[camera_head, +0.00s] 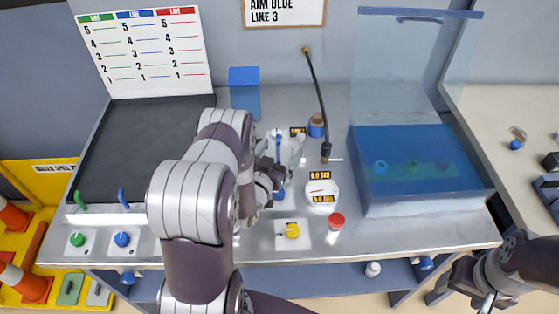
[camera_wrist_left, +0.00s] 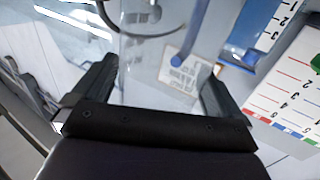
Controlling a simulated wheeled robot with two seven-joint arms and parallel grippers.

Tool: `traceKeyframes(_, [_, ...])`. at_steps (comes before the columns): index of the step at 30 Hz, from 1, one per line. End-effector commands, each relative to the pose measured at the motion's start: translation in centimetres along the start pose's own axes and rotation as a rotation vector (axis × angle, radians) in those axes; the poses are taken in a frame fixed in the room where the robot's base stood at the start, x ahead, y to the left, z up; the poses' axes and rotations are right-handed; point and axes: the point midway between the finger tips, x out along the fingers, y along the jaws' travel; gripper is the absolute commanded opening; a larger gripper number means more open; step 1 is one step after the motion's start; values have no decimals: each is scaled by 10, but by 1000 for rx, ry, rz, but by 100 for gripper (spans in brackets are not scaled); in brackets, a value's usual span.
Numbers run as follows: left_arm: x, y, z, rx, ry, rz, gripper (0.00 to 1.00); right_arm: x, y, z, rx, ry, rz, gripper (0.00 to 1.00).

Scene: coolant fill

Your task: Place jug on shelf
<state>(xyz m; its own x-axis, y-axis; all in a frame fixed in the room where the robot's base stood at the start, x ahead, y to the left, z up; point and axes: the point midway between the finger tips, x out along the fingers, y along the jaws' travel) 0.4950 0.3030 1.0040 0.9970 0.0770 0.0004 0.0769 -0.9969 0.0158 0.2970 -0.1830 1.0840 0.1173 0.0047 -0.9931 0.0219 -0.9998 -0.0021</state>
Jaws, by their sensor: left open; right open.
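A pale, see-through vessel with a blue upright strip, which looks like the jug (camera_head: 291,150), stands on the steel bench behind my left gripper (camera_head: 270,183). My arm hides part of it. In the left wrist view my left gripper (camera_wrist_left: 158,80) is open, its fingers wide apart. A blue bar (camera_wrist_left: 195,40) and clear surfaces show beyond the fingertips; I cannot tell whether they touch. My right gripper (camera_head: 487,300) is at the bottom right, away from the bench, with nothing seen in it. A blue lower shelf (camera_head: 325,284) runs under the bench front.
A black hose (camera_head: 318,95) hangs behind. The dark mat (camera_head: 130,150) at left is clear.

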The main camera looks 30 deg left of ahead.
Motion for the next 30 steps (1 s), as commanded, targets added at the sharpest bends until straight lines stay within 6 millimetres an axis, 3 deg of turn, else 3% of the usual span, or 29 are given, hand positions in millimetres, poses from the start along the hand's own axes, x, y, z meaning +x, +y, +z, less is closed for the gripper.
traceKeyframes(6, [1, 0, 1, -1, -2, 0, 97, 0, 0, 0, 0, 0, 0, 65])
traceKeyframes(12, [1, 0, 0, 0, -1, 0, 33, 0, 0, 0, 0, 0, 0, 65])
traceKeyframes(20, [1, 0, -2, 0, -1, 0, 32, 1, 0, 0, 0, 0, 0, 65])
traceKeyframes(28, [2, 0, -38, 2, 5, 0, 32, 5, 0, 1, 0, 0, 0, 65])
traceKeyframes(30, [0, 13, -46, 1, 1, 6, 32, 7, 0, 1, 0, 0, 0, 65])
